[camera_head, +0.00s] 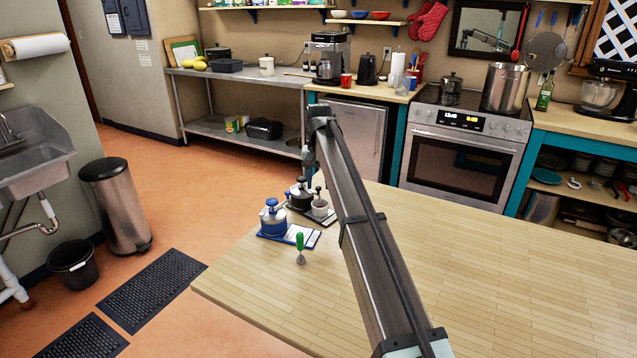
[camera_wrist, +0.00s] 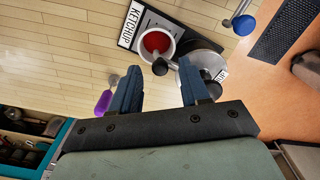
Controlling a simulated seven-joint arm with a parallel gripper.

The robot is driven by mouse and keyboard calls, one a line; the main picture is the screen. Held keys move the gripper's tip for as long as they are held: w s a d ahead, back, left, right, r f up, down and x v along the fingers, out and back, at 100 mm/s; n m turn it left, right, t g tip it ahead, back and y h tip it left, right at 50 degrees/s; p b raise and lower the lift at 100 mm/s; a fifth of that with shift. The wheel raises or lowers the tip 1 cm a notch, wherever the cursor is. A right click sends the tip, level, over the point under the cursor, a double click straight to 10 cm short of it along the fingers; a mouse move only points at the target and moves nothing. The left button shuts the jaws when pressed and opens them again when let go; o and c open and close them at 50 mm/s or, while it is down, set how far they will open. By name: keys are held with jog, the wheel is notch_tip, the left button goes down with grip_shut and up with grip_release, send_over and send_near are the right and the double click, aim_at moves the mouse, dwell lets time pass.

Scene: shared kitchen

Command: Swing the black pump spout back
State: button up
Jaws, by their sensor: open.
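The black pump jar (camera_head: 300,194) stands upright on a dark mat near the table's far left edge. In the wrist view its metal lid (camera_wrist: 205,58) and a black part (camera_wrist: 213,89) show beyond my right finger, which partly covers it; I cannot tell which way its spout points. A small light cup (camera_head: 319,209) stands beside it, with red contents and a black-knobbed rod in the wrist view. My gripper (camera_wrist: 160,88) is open and empty, fingers spread, by the jar and cup. In the head view my arm partly hides it.
A blue pump jar (camera_head: 273,217) on a blue mat stands near the black one. A green-handled tool (camera_head: 300,246) stands in front. The wrist view shows a blue-knobbed piece (camera_wrist: 243,25) and a purple piece (camera_wrist: 103,102). The table's right side (camera_head: 520,275) is clear.

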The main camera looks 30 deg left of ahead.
jog(key=shift+f, duration=0.3)
grip_shut()
dwell(0.3)
